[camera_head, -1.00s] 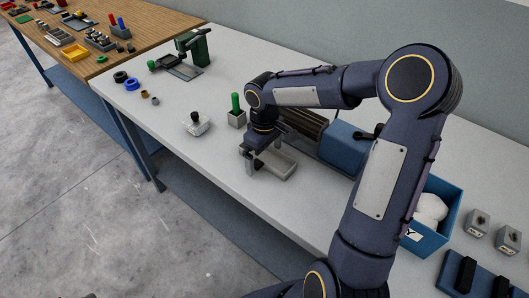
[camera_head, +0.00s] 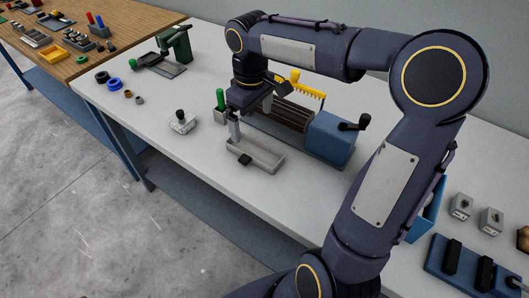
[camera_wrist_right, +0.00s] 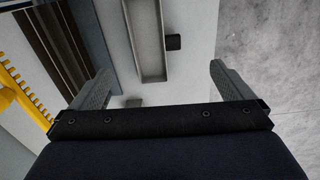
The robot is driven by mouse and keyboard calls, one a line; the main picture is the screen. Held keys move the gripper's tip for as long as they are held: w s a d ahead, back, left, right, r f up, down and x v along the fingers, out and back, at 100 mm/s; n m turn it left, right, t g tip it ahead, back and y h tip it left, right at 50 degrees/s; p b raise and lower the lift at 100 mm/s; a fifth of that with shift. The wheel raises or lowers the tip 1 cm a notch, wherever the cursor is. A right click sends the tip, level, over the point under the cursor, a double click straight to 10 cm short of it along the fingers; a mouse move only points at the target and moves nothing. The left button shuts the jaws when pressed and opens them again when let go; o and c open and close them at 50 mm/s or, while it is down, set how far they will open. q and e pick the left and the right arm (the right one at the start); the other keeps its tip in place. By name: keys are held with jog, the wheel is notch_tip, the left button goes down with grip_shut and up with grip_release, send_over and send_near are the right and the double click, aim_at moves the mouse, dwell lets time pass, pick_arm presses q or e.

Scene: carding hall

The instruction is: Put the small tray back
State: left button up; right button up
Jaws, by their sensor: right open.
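The small tray (camera_head: 268,168) is a shallow grey open tray with a black tab on its near side. It lies on the light worktop in front of the carding device and looks empty. It also shows in the right wrist view (camera_wrist_right: 147,50), cut off at the top edge, with the black tab at its right. My right gripper (camera_head: 250,117) is open and empty, above the far-left end of the tray and apart from it. In the right wrist view its two fingers (camera_wrist_right: 160,72) are spread wide, with the tray beyond them. My left gripper is not in view.
The blue carding device (camera_head: 331,137) with a crank stands right behind the tray, a yellow comb (camera_head: 309,88) behind it. My arm partly hides a blue bin.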

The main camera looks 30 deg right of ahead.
jog(key=s+a+f+m+t+y, duration=0.1)
jog(key=s+a+m+t+y, duration=0.1)
jog(key=s, duration=0.8)
jog(key=s+a+f+m+t+y, duration=0.1)
jog(key=s+a+f+m+t, duration=0.1)
jog(key=s, duration=0.8)
jog(key=shift+a+m+t+y, duration=0.4)
jog(key=shift+a+m+t, duration=0.3)
jog(key=shift+a+m, duration=0.25)
jog(key=shift+d+f, duration=0.1)
